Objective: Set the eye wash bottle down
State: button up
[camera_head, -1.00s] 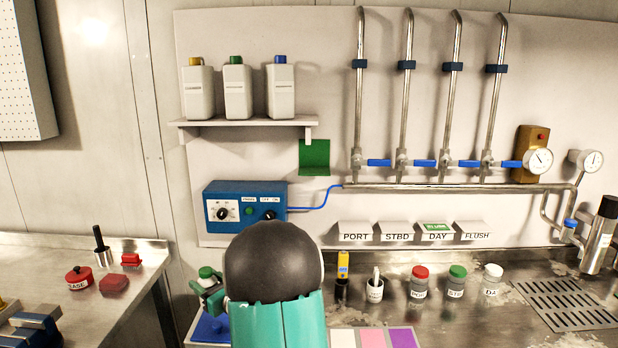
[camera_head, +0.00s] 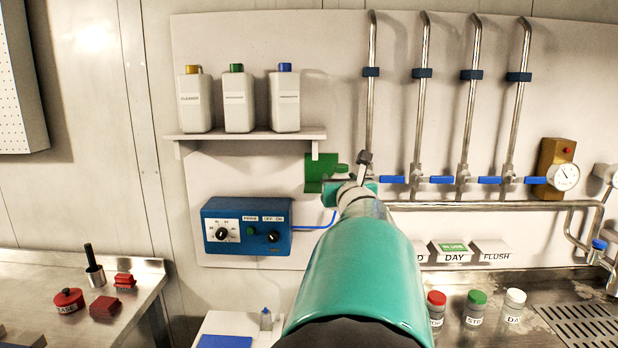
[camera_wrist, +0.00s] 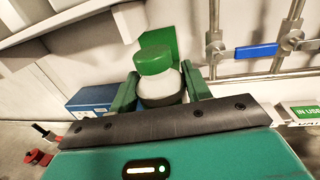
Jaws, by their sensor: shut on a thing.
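The eye wash bottle (camera_wrist: 163,88) has a pale body and a green cap (camera_wrist: 154,60). In the wrist view it sits between the two green fingers of my gripper (camera_wrist: 162,92), which is shut on it. In the head view my gripper (camera_head: 350,183) is raised in front of the wall, and the green cap (camera_head: 341,168) shows just beyond it; my arm hides most of the bottle. A green wall plate (camera_head: 315,172) is just left of the bottle in the head view, and behind the cap in the wrist view. I cannot tell whether bottle and plate touch.
A shelf (camera_head: 250,134) with three white jugs is above left. A blue control box (camera_head: 246,231) is below left. Pipes with blue-handled valves (camera_head: 391,180) stand close on the right. A small bottle (camera_head: 265,318) stands on the lower surface near a blue pad (camera_head: 225,342).

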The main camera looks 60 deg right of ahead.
aim_at(334, 176)
jog(key=x, duration=1.7)
jog(key=shift+w+f, duration=0.25)
jog(key=shift+w, duration=0.05)
jog(key=shift+s+a, duration=0.1)
jog(key=shift+s, duration=0.05)
jog(key=shift+f, duration=0.1)
jog(key=o, duration=1.2)
jog(key=shift+f, duration=0.1)
jog(key=shift+r, duration=0.2)
jog(key=v, duration=1.2)
